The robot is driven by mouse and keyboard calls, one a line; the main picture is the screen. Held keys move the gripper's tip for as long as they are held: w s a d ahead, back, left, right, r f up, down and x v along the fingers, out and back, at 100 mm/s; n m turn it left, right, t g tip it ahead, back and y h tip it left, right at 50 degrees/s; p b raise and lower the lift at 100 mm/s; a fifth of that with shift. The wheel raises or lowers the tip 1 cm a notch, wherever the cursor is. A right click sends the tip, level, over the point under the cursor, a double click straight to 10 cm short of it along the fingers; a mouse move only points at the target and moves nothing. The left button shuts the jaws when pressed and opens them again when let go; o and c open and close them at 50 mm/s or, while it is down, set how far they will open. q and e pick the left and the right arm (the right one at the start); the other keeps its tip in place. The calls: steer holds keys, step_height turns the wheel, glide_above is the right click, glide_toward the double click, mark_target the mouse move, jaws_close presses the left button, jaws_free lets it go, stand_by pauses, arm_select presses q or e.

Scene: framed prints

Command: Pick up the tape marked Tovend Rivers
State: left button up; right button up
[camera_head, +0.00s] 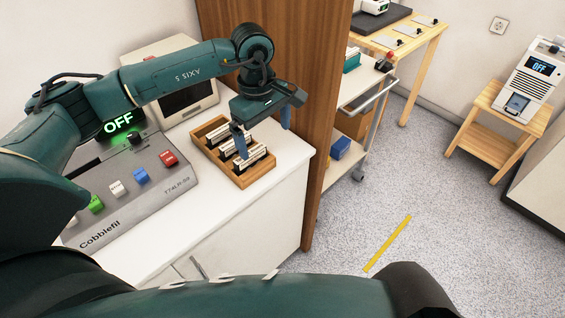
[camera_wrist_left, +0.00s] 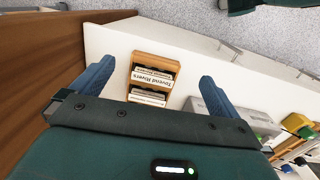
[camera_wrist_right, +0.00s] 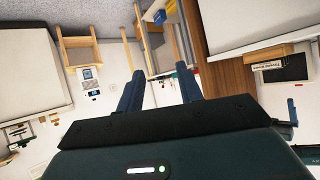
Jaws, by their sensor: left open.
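The wooden tray (camera_head: 256,181) on the white counter holds several tapes standing in a row. In the left wrist view the tape marked Tovend Rivers (camera_wrist_left: 153,76) lies in the tray (camera_wrist_left: 170,60), between my left fingers in the picture, its white label readable. Another labelled tape (camera_wrist_left: 147,97) is beside it. My left gripper (camera_head: 262,132) is open above the tray, one finger partly covering the tapes in the head view. It shows no tape held. My right gripper (camera_wrist_right: 160,80) is open and empty, away from the tray.
A grey Cobblefil console (camera_head: 135,200) with coloured buttons and an OFF display stands left of the tray. A grey-white monitor unit (camera_head: 185,92) is behind it. A tall brown wooden panel (camera_head: 318,100) borders the counter on the right. Open floor (camera_head: 350,220) lies beyond.

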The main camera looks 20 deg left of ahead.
mark_target(250, 153)
arm_select(q)
steer(key=w+a+r+y, duration=0.2)
steer(key=a, duration=0.2)
steer(key=shift+t, duration=0.3)
steer(key=f, duration=0.4)
steer(key=a+f+p, duration=0.1)
steer(key=f, duration=0.3)
steer(key=a+f+p, duration=0.1)
steer(key=f, duration=0.3)
steer(key=shift+w+f, duration=0.25)
steer(key=shift+w, duration=0.15)
steer(key=c, duration=0.8)
